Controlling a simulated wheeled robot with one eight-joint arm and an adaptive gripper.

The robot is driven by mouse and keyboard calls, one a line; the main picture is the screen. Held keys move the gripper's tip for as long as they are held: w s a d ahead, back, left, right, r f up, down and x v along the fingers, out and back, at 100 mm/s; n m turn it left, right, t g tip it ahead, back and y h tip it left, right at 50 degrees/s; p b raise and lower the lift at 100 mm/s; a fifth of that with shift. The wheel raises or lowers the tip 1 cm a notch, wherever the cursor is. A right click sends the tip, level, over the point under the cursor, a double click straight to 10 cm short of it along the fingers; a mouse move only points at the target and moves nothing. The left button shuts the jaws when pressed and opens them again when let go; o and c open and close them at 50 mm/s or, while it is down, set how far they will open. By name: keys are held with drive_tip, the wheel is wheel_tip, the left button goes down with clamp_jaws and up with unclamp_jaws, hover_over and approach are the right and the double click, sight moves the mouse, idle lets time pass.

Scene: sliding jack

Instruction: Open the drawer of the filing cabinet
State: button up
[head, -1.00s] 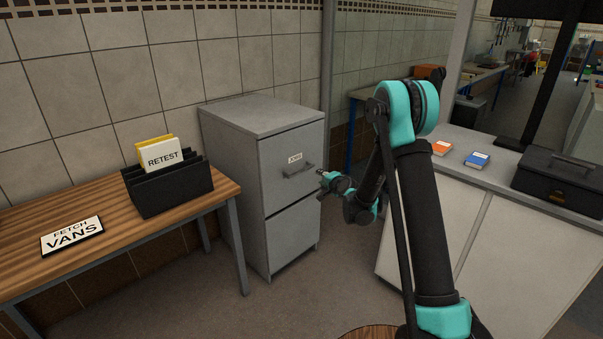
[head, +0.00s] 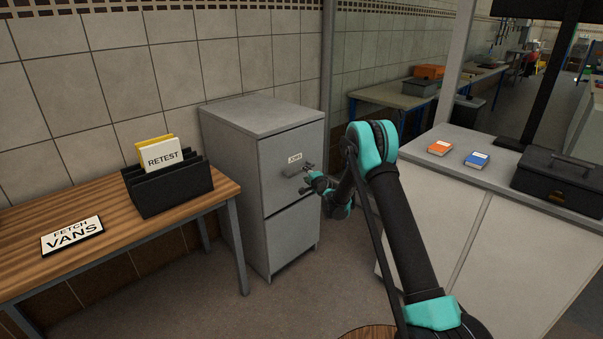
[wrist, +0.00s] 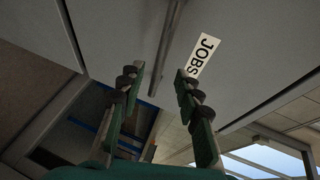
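The grey two-drawer filing cabinet (head: 234,165) stands against the tiled wall. Its upper drawer (head: 275,190), labelled JOBS, is shut. In the wrist view the drawer front (wrist: 115,30) fills the upper part, with the label (wrist: 201,56) right of the bar handle (wrist: 166,45). My gripper (head: 307,181) is at the handle (head: 292,172) in the head view and partly covers it. In the wrist view my gripper (wrist: 157,77) is open, with the lower end of the handle showing between its two fingers. Neither finger visibly touches the handle.
A wooden table (head: 130,232) with a black file holder (head: 168,185) and a VANS sign (head: 72,235) stands left of the cabinet. A light counter (head: 480,225) with two small books and a black box (head: 560,180) stands to the right. Floor is clear before the cabinet.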

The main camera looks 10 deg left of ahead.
sight(301, 171)
drive_tip(key=x, duration=0.6)
drive_tip(key=shift+w+a, duration=0.15)
drive_tip(key=shift+w, duration=0.15)
drive_tip(key=shift+c, duration=0.5)
clamp_jaws()
